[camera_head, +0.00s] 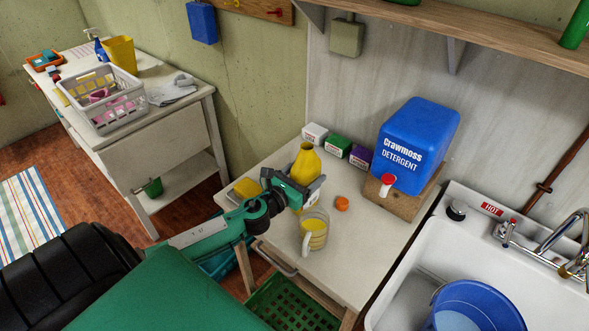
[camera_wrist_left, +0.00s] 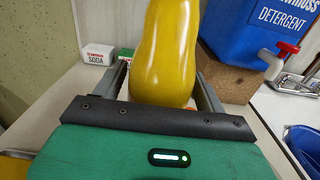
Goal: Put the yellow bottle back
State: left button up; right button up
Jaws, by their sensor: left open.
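The yellow bottle (camera_head: 305,166) stands upright on the pale table (camera_head: 372,257). My left gripper (camera_head: 300,193) is at the bottle, low over the table, and hides part of its lower body in the head view. In the left wrist view the bottle (camera_wrist_left: 165,50) rises between the two open fingers, one on each side; I cannot tell whether they touch it. Its top is cut off there. An orange cap (camera_head: 341,203) lies on the table right of the gripper. A clear jug (camera_head: 314,232) with yellow liquid stands close in front of the gripper. My right gripper is not in view.
Small boxes, white (camera_head: 315,134), green (camera_head: 338,145) and purple (camera_head: 360,157), line the wall behind the bottle. A blue detergent container (camera_head: 418,143) sits on a brown block (camera_head: 402,203). A yellow sponge-like block (camera_head: 247,188) lies left. The sink (camera_head: 420,262) holds a blue bucket (camera_head: 475,306).

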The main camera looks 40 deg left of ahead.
pick_arm(q)
jog(key=shift+s+f, duration=0.15)
jog(key=shift+s, duration=0.3)
jog(key=s+b, duration=0.3)
jog(key=s, duration=0.8)
jog(key=shift+a, duration=0.45)
